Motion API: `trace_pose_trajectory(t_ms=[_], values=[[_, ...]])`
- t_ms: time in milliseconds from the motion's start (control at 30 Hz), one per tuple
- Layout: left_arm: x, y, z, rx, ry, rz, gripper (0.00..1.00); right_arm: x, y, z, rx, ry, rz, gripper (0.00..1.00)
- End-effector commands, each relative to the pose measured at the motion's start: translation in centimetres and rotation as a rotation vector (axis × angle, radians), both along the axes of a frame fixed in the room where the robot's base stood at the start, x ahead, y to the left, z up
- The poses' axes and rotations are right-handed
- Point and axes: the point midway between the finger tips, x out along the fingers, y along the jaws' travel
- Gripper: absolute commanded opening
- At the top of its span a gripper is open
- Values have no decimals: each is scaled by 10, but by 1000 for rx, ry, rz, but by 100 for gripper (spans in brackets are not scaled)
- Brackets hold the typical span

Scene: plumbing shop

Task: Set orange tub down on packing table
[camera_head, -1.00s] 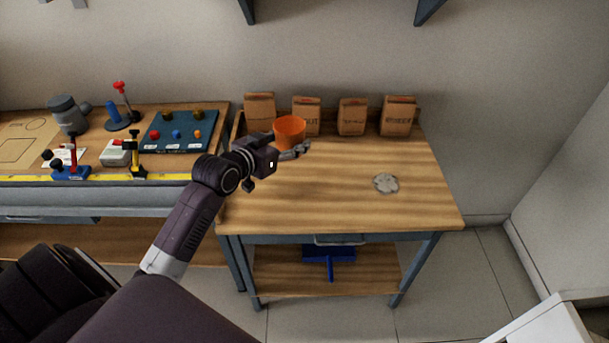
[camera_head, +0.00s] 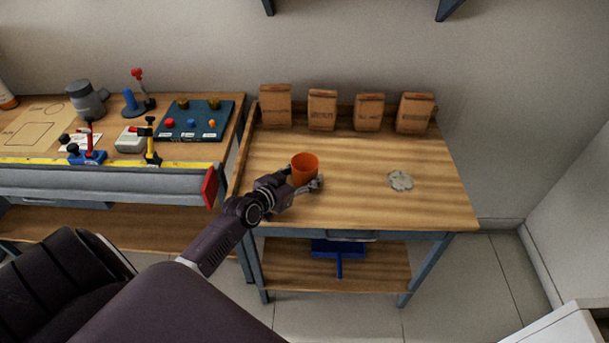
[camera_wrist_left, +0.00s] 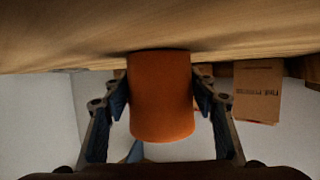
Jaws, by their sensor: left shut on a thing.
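The orange tub (camera_head: 305,166) is upright over the front left part of the packing table (camera_head: 350,205). My left gripper (camera_head: 304,187) is shut on it, coming from the front left. In the left wrist view, the tub (camera_wrist_left: 161,100) sits between both fingers of the gripper (camera_wrist_left: 160,98), with the wooden top (camera_wrist_left: 60,35) close against its base. A dark shadow lies there; I cannot tell whether the base touches the wood. My right gripper is not in view.
Several brown paper bags (camera_head: 321,110) stand along the table's back edge. A grey patch (camera_head: 400,180) lies on the right part. The top between is clear. A workbench (camera_head: 100,205) with tools and a red end piece (camera_head: 210,187) adjoins on the left.

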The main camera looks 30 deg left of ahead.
Motion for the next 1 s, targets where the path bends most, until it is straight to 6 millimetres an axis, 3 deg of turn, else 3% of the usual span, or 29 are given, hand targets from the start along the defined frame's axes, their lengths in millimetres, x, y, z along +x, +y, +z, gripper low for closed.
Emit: trace_pose_trajectory(t_ms=[267, 300, 433, 767, 1000], values=[[0, 0, -4, 1, 0, 0, 26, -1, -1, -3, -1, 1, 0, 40], [0, 0, -2, 0, 0, 0, 57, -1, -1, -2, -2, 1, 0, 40], [0, 0, -2, 0, 0, 0, 70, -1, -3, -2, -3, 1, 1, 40], [0, 0, 2, -1, 0, 0, 70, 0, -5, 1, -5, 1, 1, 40], [-28, 0, 10, 2, 2, -2, 70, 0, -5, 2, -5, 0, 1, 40]])
